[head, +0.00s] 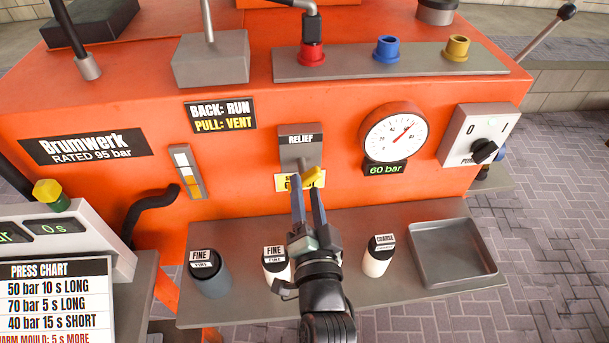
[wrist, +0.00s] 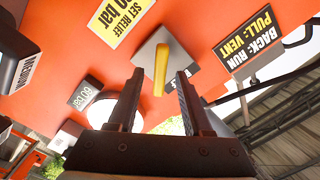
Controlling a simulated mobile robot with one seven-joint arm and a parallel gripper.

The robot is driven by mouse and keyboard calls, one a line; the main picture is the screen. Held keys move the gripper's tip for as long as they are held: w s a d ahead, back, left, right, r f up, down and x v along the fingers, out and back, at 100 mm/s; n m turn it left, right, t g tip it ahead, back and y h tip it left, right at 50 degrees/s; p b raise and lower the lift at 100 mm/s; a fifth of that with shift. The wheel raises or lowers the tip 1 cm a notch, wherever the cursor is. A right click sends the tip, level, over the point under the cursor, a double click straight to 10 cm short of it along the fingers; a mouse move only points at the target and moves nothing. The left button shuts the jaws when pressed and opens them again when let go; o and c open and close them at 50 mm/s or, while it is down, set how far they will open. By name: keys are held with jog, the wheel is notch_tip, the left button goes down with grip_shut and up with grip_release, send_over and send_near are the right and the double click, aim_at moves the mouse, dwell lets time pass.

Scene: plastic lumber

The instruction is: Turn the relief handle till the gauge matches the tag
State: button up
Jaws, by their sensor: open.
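The relief handle is a yellow lever (head: 313,178) on a grey block marked RELIEF (head: 299,140), on the front of the orange machine. My gripper (head: 307,192) is open just in front of it. In the wrist view the yellow lever (wrist: 160,72) stands between the tips of my open gripper (wrist: 159,76), with a gap on both sides. The round gauge (head: 394,134) has its red needle to the upper right. Its display (head: 386,169) reads 60 bar. The yellow SET RELIEF tag (wrist: 120,16) ends in "0 bar"; its first digit is cut off, and my gripper partly hides it in the head view.
A grey shelf (head: 350,231) below holds a dark FINE cup (head: 208,278), a white FINE cup (head: 274,265), a white COARSE cup (head: 378,258) and an empty tray (head: 452,252). A pump switch (head: 481,138) is at right. A black bent lever (head: 148,212) is at left.

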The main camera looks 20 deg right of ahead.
aim_at(305, 185)
jog(key=shift+x, duration=1.6)
grip_shut()
